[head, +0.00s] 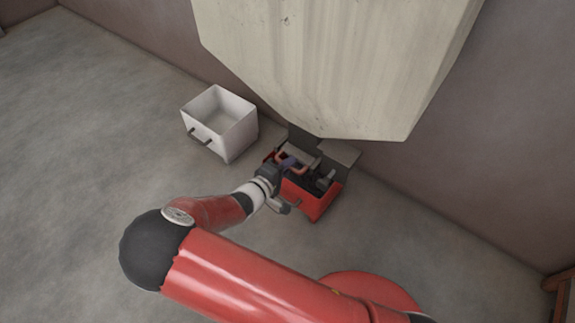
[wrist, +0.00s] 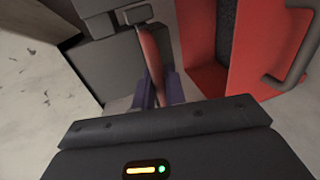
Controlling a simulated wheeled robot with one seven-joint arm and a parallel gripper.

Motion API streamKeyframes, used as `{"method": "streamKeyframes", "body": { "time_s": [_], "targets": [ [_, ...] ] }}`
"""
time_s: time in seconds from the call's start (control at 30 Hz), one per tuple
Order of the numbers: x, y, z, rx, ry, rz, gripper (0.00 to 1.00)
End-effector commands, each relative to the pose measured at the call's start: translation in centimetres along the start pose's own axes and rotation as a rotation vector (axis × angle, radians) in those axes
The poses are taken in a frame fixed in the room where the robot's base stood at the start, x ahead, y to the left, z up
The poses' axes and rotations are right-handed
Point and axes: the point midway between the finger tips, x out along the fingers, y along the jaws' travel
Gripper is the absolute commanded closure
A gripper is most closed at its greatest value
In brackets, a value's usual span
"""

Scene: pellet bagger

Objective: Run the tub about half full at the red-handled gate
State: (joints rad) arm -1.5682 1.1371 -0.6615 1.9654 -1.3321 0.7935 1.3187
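A red tub (head: 313,203) stands on the floor below the hopper, partly hidden by my arm. The wrist view shows its red wall (wrist: 211,60) and a dark handle on it. A dark, speckled strip shows inside the tub; I cannot tell how full it is. The gate's red handle (wrist: 151,50) stands beside the tub, against grey metal parts. My gripper (wrist: 160,92), with bluish-purple fingers, has one finger on each side of the handle and appears shut on it. The gripper (head: 287,163) also shows at the gate in the head view. The gate opening is hidden.
A large beige hopper (head: 330,60) hangs over the gate. A white tub (head: 228,137) with a dark handle stands left of the red tub and looks empty. Walls run close behind and to the right. The floor (head: 80,130) at left is clear.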

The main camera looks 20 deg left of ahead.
Motion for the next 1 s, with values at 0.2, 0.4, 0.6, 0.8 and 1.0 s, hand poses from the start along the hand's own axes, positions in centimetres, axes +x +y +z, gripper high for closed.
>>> {"method": "streamKeyframes", "body": {
  "time_s": [0.2, 0.4, 0.6, 0.8, 1.0],
  "targets": [
    [0.0, 0.0, 0.0, 0.0, 0.0, -0.001, 1.0],
    [-0.6, -0.2, -0.1, 0.0, 0.002, -0.002, 1.0],
    [-3.3, -0.7, -0.1, 0.0, 0.003, -0.003, 1.0],
    [-3.5, -0.8, 0.0, 0.0, 0.001, -0.002, 1.0],
    [-3.4, -0.8, 0.0, -0.001, 0.001, -0.001, 0.71]
  ]
}}
